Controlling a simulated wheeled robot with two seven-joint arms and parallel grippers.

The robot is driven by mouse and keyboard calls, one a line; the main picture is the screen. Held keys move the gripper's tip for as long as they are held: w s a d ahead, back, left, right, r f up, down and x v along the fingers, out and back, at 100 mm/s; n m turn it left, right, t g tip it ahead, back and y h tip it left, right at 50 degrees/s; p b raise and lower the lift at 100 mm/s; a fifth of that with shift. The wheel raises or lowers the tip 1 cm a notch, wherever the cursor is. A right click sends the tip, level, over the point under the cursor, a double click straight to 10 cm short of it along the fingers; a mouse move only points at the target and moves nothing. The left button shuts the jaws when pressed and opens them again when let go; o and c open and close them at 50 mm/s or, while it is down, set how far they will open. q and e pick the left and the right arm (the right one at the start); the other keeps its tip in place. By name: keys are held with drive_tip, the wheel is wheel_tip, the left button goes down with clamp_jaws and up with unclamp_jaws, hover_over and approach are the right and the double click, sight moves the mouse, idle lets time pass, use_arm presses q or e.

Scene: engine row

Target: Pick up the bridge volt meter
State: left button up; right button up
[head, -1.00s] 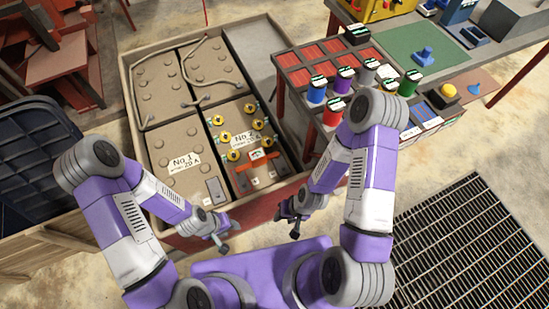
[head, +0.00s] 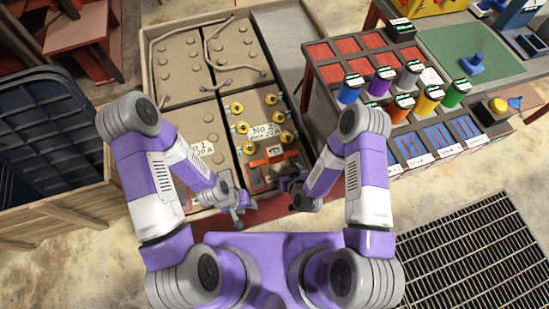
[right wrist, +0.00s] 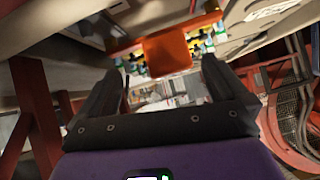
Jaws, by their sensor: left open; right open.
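The bridge volt meter (head: 270,158), an orange-red bar with a small dial in its middle, lies across the near end of the No. 2 battery block (head: 262,117). My right gripper (head: 291,187) is open and empty, just to the right of and nearer than the meter, apart from it. In the right wrist view an orange block with a bar, which looks like the meter (right wrist: 167,52), shows beyond and between the two open fingers (right wrist: 163,85). My left gripper (head: 238,213) is open and empty at the crate's near edge, left of and below the meter.
A wooden crate (head: 148,60) holds the blocks, with yellow-capped terminals (head: 237,108) and loose cables. A bench with coloured cylinders (head: 378,84) and red-topped compartments stands to the right. A black bin (head: 45,130) stands left. A floor grate (head: 470,255) lies at lower right.

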sight(275, 150)
drive_tip(key=w+a+n+t+b, duration=0.1)
drive_tip(key=w+a+t, duration=0.1)
drive_tip(key=t, duration=0.1)
drive_tip(key=shift+w+r, duration=0.1)
drive_tip(key=b+x, duration=0.1)
drive_tip(key=x, duration=0.2)
drive_tip(key=r+b+x, duration=0.1)
drive_tip(key=b+x, duration=0.1)
drive_tip(key=x, duration=0.2)
drive_tip(key=shift+w+a, duration=0.2)
drive_tip(key=shift+w, duration=0.2)
drive_tip(key=shift+r, duration=0.2)
drive_tip(key=c, duration=1.3)
